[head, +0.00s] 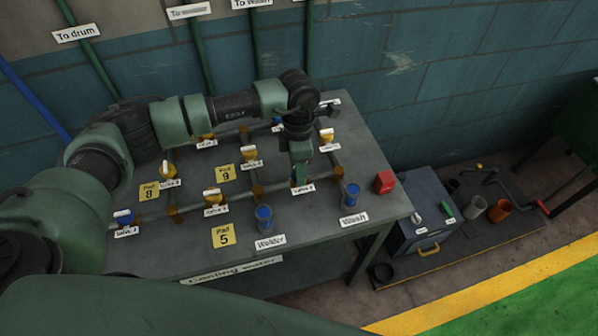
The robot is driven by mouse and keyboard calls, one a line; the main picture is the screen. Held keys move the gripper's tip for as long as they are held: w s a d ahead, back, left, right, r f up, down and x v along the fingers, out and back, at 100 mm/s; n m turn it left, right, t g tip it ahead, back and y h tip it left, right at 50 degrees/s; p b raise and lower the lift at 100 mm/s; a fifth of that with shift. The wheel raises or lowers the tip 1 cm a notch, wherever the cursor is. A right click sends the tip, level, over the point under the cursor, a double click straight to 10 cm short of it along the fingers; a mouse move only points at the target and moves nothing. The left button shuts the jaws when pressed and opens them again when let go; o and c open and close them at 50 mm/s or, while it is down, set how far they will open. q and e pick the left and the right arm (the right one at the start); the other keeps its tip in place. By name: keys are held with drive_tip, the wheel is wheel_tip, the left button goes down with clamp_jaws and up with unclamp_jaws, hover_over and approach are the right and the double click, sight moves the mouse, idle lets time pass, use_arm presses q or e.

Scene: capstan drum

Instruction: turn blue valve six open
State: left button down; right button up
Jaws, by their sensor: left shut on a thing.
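My left arm reaches over the grey table from the left. My left gripper (300,180) points down, shut on the handle of a blue valve (294,184) near the table's right-front part. Only a little blue shows beside the fingers, so the handle's direction is hidden. The small label (303,188) beside this valve is too blurred to read surely. Another blue-handled valve (124,217) is at the left front, and a bit of blue (277,123) shows near the back. My right gripper is not in view.
Several white-handled valves on yellow fittings, such as one (215,197), stand along the table's pipes. Two blue cups (264,217) (352,194) stand at the front, near the labels "Welder" and "Wash". A red box (384,182) is at the right edge. A blue-grey toolbox (424,232) stands beyond it.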

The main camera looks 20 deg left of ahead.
use_arm(q)
drive_tip(key=n+b, duration=0.3)
drive_tip(key=n, duration=0.3)
drive_tip(key=shift+t, duration=0.3)
drive_tip(key=n+b, duration=0.2)
drive_tip(key=n, duration=0.2)
drive_tip(key=shift+n+h, duration=0.3)
drive_tip(key=shift+r+n+b, duration=0.1)
drive_tip(key=shift+n+b, duration=0.45)
drive_tip(key=shift+n, duration=0.55)
drive_tip(key=shift+t, duration=0.3)
drive_tip(key=c, duration=0.9)
unclamp_jaws()
